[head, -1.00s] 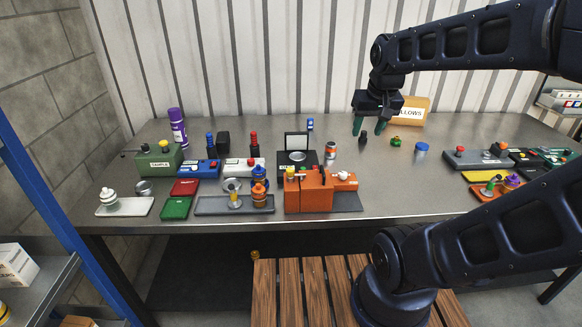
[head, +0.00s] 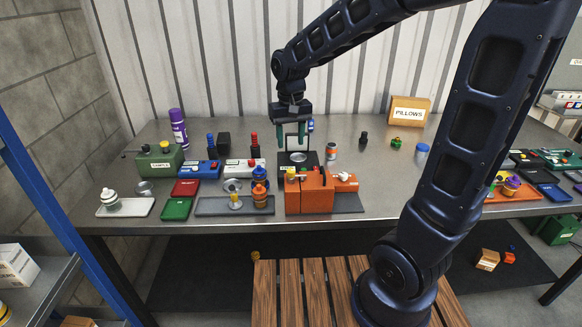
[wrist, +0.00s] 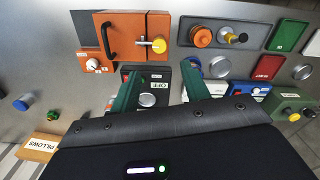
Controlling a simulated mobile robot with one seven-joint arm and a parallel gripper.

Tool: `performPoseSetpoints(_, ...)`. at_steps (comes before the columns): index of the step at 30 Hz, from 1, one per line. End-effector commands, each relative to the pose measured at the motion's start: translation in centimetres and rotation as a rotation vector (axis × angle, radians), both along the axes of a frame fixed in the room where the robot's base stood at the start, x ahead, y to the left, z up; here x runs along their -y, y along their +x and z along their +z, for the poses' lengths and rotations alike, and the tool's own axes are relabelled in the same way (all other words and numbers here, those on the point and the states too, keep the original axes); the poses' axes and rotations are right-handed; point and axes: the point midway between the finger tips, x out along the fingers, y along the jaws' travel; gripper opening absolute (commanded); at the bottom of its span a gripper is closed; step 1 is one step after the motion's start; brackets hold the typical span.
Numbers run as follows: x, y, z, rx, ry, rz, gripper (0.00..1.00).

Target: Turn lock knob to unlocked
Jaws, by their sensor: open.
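An orange box (head: 312,197) stands near the front edge of the bench. In the wrist view the orange box (wrist: 128,22) has a black handle and a yellow knob (wrist: 158,46) with a pale bar on its face. The yellow knob also shows at the box's top left in the head view (head: 290,172). Which way its mark counts as locked cannot be read. My gripper (head: 291,141) is open and empty, pointing down above the black device behind the box. In the wrist view its green fingers (wrist: 163,85) are apart and touch neither knob nor box.
A black device (head: 311,160) with a round plate stands behind the box. A small orange unit with a white knob (head: 343,177) sits at its right. A grey tray (head: 212,206) with an orange canister (head: 259,196) lies left. Bare bench lies right (head: 385,180).

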Motion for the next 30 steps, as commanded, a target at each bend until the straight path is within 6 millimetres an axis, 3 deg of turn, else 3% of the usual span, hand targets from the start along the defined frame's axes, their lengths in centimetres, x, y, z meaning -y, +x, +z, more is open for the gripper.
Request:
performPoseSetpoints(18,0.1,0.0,-9.0,-0.002,-0.001,-0.001,0.46)
performPoseSetpoints(30,0.1,0.0,-10.3,0.001,0.0,-0.002,0.46)
